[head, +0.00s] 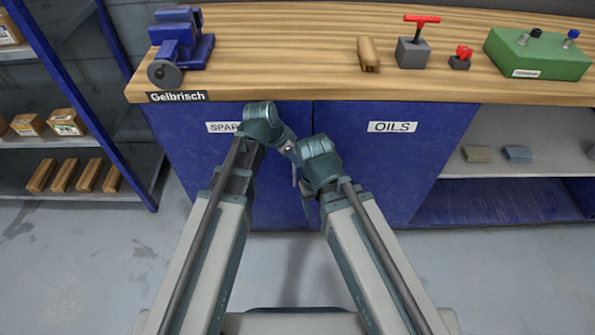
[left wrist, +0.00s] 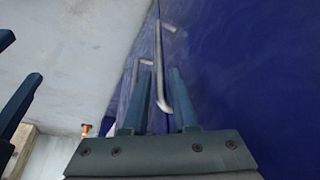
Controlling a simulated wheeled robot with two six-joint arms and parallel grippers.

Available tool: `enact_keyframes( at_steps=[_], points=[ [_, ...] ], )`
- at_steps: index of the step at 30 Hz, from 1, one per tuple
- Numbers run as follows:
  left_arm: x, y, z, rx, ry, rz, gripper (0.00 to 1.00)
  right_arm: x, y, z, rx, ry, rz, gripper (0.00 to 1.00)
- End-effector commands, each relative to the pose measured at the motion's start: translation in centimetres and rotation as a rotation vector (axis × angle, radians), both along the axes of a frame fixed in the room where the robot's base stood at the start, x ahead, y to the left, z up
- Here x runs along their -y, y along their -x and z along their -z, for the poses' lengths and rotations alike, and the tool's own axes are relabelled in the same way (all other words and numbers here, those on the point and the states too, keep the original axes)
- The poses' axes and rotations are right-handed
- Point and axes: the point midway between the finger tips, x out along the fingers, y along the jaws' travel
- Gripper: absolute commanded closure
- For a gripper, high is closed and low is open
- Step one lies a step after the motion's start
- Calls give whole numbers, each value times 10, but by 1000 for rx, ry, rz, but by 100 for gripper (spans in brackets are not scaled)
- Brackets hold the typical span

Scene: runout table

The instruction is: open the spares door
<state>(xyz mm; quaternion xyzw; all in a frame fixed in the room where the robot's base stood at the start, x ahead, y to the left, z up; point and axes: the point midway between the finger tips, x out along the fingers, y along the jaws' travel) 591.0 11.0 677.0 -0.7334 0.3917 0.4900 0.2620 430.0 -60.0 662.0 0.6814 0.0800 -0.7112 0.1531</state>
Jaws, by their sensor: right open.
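The blue spares door (head: 185,145), its label partly covered by my left arm, is under the bench at left and looks flush with the front. A pale metal bar handle (left wrist: 159,65) on a blue panel shows in the left wrist view. My left gripper (left wrist: 160,75) is open there, one finger on each side of the handle, with gaps visible; contact cannot be told. In the head view my left gripper (head: 288,148) is small and partly hidden at the door's right side. My right gripper (head: 304,198) is open beside it, below; its fingers enter the left wrist view at left.
The blue oils door (head: 385,170) adjoins at right. The wooden benchtop (head: 300,60) above holds a blue vise (head: 182,40), a green box (head: 535,55) and small parts. A shelf rack (head: 75,140) stands at left. Floor before the spares door is clear.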

Motion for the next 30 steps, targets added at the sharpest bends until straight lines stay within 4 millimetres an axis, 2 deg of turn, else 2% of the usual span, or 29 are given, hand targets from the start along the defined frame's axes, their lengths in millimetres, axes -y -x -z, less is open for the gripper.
enact_keyframes(
  at_steps=[1, 7, 19, 24, 30],
  points=[
    [3, -3, 15, 0, 0, 1, 73, 0, 0, 15, 0, 0, 0, 32],
    [12, -8, 37, 0, 0, 2, 73, 0, 0, 37, 0, 0, 0, 32],
    [15, -10, 41, 0, 0, 0, 73, 0, 0, 41, 0, 0, 0, 32],
    [14, -9, 41, 0, 0, 0, 100, 0, 0, 41, 0, 0, 0, 32],
    [14, -9, 41, 0, 0, 0, 100, 0, 0, 41, 0, 0, 0, 32]
  ],
)
